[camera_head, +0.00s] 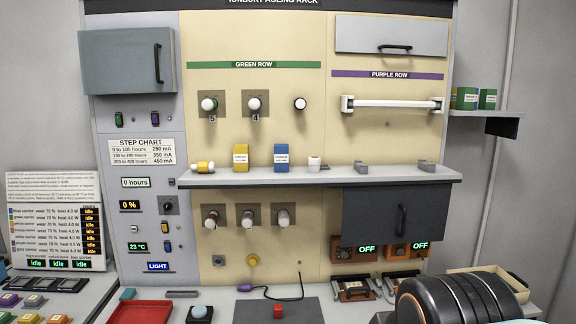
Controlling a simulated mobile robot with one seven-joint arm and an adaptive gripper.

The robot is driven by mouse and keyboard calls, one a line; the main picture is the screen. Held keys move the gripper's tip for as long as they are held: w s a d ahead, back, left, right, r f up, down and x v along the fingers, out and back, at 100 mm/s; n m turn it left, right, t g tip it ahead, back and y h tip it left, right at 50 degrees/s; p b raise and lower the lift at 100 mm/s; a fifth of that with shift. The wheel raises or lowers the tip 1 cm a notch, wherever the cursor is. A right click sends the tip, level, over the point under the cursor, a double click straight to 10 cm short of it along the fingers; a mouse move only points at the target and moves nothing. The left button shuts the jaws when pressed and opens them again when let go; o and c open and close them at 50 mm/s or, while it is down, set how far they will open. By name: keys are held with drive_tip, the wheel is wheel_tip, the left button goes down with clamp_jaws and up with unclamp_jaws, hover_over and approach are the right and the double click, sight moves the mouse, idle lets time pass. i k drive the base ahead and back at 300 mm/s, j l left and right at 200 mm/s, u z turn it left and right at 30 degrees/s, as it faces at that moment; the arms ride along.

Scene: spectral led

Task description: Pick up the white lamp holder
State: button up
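A small white cup-shaped piece (314,163) stands upright on the long grey shelf (350,178), right of the blue box (281,156); it looks like the white lamp holder, though no label shows on it. A small dark grey part touches or sits close to its right side. Part of my arm, black with orange rings, fills the bottom right corner, well below and to the right of the shelf. My gripper is not in view, so its opening and any contents are hidden.
A yellow box (241,158) and a yellow-white lamp piece (202,167) stand left on the shelf; grey brackets (361,167) stand right. A white tube (393,103) hangs above. A dark grey door (395,214) sits below. A red tray (141,312) lies on the bench.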

sight(314, 163)
drive_tip(key=i+l, duration=0.5)
drive_tip(key=l, duration=0.15)
drive_tip(key=i+l+u, duration=0.1)
drive_tip(key=i+l, duration=0.45)
drive_tip(key=l, duration=0.1)
